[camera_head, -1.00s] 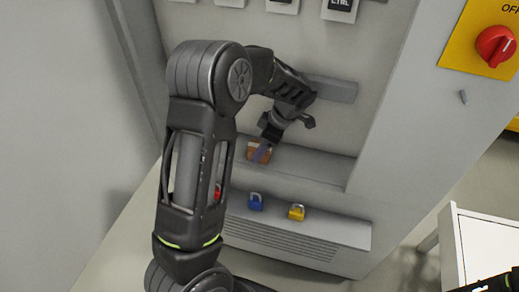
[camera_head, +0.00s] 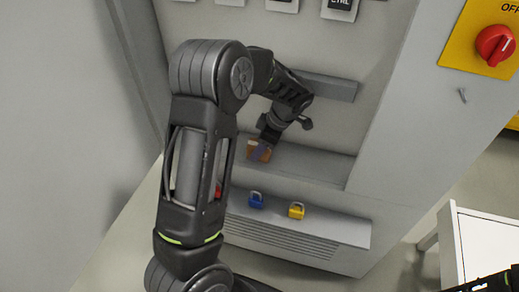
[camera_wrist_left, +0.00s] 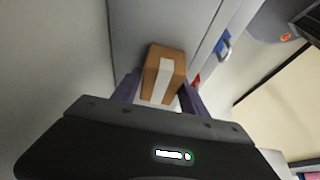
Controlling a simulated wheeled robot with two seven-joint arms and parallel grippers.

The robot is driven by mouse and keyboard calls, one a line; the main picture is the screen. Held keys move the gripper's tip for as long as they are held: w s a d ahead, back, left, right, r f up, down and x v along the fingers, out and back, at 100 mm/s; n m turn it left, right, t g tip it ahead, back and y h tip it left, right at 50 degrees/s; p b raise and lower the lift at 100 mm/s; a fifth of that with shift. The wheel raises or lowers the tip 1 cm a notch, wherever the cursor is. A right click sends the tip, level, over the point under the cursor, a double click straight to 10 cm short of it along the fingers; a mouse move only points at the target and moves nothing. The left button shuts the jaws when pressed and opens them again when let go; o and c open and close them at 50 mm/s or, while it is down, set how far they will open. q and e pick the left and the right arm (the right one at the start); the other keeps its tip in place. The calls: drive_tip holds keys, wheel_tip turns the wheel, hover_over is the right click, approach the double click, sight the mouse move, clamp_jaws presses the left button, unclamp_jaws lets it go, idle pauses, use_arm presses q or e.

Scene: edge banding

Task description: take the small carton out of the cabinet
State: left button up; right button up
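The small carton (camera_head: 259,151) is brown with a pale tape strip and sits on the cabinet's inner ledge (camera_head: 315,166). In the left wrist view the carton (camera_wrist_left: 163,72) is between the two purple fingers of my left gripper (camera_wrist_left: 160,88). The fingers stand on either side of its near part; a slim gap seems to show, and I cannot tell whether they touch it. In the head view my left gripper (camera_head: 262,148) reaches down to the carton and partly covers it. A bit of my right arm (camera_head: 495,284) shows at the lower right corner; its fingers are not visible.
A blue padlock (camera_head: 256,200) and a yellow padlock (camera_head: 296,211) sit on the lower ledge, with something red (camera_head: 218,190) partly behind my left arm. A grey bar (camera_head: 328,88) juts out above the ledge. A white table (camera_head: 485,245) stands at the right.

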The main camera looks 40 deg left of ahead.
use_arm(q)
drive_tip(key=c, duration=1)
drive_tip(key=shift+o, duration=0.2)
drive_tip(key=shift+s+d+r+b, duration=0.15)
drive_tip(key=shift+s+r+b, duration=0.15)
drive_tip(key=shift+b, duration=0.15)
drive_tip(key=r, duration=0.3)
drive_tip(key=r+b, duration=0.1)
drive_tip(key=r, duration=0.2)
drive_tip(key=shift+s+d+r, duration=0.1)
drive_tip(key=shift+s+r, duration=0.1)
drive_tip(key=shift+r, duration=0.05)
drive_tip(key=s+d+b, duration=0.2)
drive_tip(key=s+d, duration=0.1)
drive_tip(key=s, duration=0.6)
drive_tip(key=s+d+b, duration=0.2)
drive_tip(key=s+d, duration=0.1)
drive_tip(key=s, duration=0.6)
drive_tip(key=shift+w+d, duration=0.1)
